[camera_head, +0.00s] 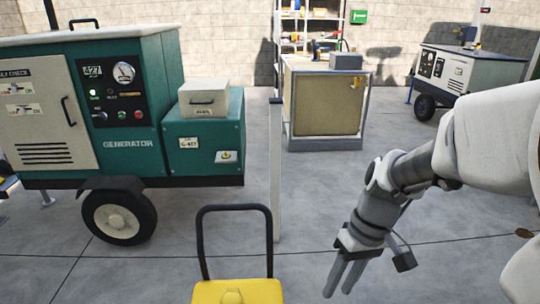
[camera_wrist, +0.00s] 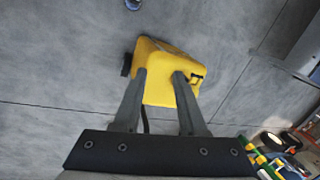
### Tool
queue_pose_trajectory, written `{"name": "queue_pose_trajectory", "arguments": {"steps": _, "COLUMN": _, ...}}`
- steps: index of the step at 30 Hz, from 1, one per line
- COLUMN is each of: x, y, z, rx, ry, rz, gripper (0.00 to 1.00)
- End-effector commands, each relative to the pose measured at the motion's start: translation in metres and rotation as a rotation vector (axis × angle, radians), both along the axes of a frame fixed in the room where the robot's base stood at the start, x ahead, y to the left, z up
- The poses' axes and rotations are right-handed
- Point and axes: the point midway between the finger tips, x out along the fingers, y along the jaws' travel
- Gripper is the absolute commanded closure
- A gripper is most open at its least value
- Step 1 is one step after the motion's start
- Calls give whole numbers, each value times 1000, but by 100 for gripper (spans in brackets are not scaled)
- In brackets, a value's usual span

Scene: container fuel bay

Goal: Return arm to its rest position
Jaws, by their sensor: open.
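My gripper (camera_head: 345,277) hangs at the lower right of the head view with its fingers pointing down over the concrete floor. In the wrist view my gripper (camera_wrist: 158,92) shows two grey fingers spread apart, open, with nothing held between them. Beyond the fingertips in that view is a yellow object (camera_wrist: 165,88), apparently some way below on the floor. My arm reaches in from the right edge of the head view and is bent downward at the wrist.
A green generator (camera_head: 128,145) on wheels stands at left. A yellow cart (camera_head: 237,292) with a black handle is at the bottom centre. A thin post (camera_head: 275,175) stands behind it. A cabinet (camera_head: 325,100) and a white wheeled unit (camera_head: 449,72) are farther back. Floor between is clear.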

Motion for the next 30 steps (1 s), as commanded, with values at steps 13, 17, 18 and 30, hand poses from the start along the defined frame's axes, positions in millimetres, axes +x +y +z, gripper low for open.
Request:
{"name": "queue_pose_trajectory", "arguments": {"steps": 13, "x": -39, "y": -2, "z": 78, "rx": -180, "ry": -318, "rz": -204, "gripper": 59}}
{"name": "queue_pose_trajectory", "arguments": {"steps": 17, "x": -51, "y": -4, "z": 94, "rx": -190, "ry": -412, "rz": -271, "gripper": 59}}
{"name": "queue_pose_trajectory", "arguments": {"steps": 18, "x": -55, "y": -4, "z": 98, "rx": -189, "ry": -437, "rz": -292, "gripper": 59}}
{"name": "queue_pose_trajectory", "arguments": {"steps": 30, "x": -71, "y": -7, "z": 165, "rx": -168, "ry": -559, "rz": -390, "gripper": 59}}
